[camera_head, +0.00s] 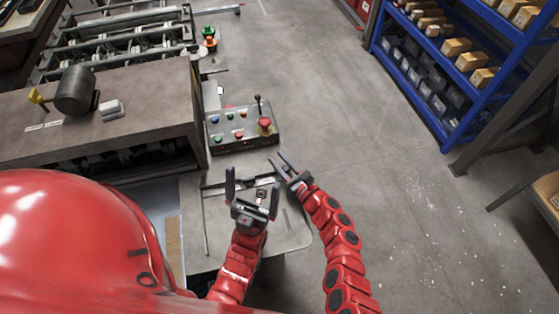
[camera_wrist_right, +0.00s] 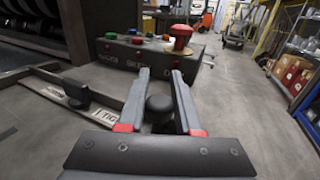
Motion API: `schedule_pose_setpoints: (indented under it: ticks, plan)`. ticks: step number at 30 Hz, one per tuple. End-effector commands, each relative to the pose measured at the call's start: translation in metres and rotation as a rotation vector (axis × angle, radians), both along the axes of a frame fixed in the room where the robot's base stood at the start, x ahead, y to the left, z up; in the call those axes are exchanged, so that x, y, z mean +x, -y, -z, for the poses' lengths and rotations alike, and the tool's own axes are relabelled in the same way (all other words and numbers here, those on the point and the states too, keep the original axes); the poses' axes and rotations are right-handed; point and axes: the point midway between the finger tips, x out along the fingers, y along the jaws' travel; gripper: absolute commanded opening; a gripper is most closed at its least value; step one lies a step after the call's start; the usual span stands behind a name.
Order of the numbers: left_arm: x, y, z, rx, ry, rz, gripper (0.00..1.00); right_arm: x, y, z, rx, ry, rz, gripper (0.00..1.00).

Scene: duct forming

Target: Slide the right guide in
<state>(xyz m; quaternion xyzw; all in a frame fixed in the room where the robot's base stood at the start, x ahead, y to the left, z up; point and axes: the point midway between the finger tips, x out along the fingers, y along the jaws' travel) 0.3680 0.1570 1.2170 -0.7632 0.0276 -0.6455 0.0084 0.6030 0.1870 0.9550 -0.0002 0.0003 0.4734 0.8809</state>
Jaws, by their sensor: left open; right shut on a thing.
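The right guide appears to be the flat metal bar (camera_head: 213,184) on the grey table plate (camera_head: 292,232) in the head view. In the right wrist view a labelled metal strip (camera_wrist_right: 100,112) with a black knob (camera_wrist_right: 76,93) lies left of my gripper. My right gripper (camera_head: 281,165) is at the bar's right end. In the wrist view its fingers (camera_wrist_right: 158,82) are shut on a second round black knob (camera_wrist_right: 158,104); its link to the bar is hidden. My left gripper (camera_head: 252,188) is open and empty, fingers up, in front of part of the bar.
The forming machine (camera_head: 140,105) is at the left. A blue shelf (camera_head: 440,125) with boxes is at the upper right. Open floor lies between.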

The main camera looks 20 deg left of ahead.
Motion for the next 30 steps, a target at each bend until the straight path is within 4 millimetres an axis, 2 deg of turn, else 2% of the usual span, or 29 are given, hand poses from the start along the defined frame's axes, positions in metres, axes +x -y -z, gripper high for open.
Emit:
schedule_pose_setpoints:
  ticks: [15,24,30]
  plan:
    - [0.0,0.0,0.001,0.0,0.0,0.0,1.0,-0.001,-0.001,0.001,0.0,-0.001,0.002,0.0]
    - [0.0,0.0,0.009,0.0,0.0,0.0,1.0,-0.033,-0.047,0.002,0.005,-0.004,-0.005,0.0]
    - [0.0,0.0,0.009,0.0,0.0,0.0,1.0,-0.039,-0.056,0.001,0.001,-0.001,-0.007,0.0]
